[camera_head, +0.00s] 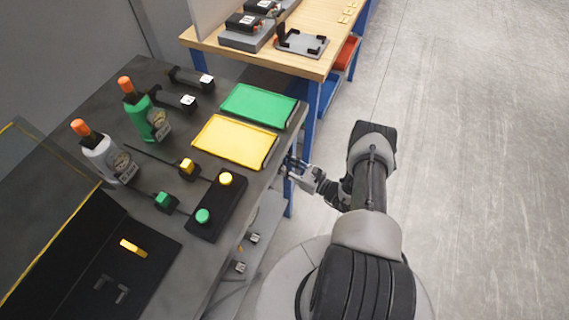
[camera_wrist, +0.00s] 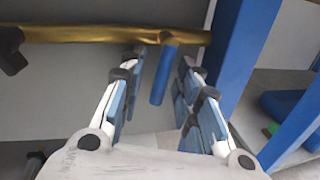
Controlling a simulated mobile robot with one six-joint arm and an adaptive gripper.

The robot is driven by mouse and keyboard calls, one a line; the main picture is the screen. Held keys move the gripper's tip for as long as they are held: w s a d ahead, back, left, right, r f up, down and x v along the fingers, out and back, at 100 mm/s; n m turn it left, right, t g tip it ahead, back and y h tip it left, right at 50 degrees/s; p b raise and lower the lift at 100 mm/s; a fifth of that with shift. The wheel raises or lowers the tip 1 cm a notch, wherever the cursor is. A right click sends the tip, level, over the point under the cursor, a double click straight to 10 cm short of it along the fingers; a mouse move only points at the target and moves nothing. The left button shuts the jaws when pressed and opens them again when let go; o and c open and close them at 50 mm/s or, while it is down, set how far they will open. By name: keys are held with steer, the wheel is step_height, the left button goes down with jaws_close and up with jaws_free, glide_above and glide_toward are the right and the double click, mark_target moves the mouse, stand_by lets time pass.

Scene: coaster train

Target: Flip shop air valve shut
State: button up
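In the wrist view a brass pipe (camera_wrist: 85,34) runs across the top, in front of a grey panel. A blue lever (camera_wrist: 163,82), apparently the shop air valve's handle, hangs from the pipe, pointing down and crosswise to it. My gripper (camera_wrist: 161,64) is open, with one finger on each side of the lever. I see gaps between the lever and the fingers; contact cannot be told for certain. In the head view my gripper (camera_head: 293,166) is at the right edge of the dark bench; the lever and pipe are not visible there.
The dark bench (camera_head: 75,95) carries a yellow tray (camera_head: 235,141), a green tray (camera_head: 258,105), a button box (camera_head: 217,205) and two bottles. A blue post (camera_wrist: 243,50) stands close to the right of my gripper. Open floor (camera_head: 470,150) lies to the right.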

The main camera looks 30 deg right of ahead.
jaws_close()
stand_by(0.3)
steer(key=shift+w+d+n, duration=0.15)
steer(key=shift+d+n, duration=0.1)
steer(key=shift+n, duration=0.65)
jaws_free()
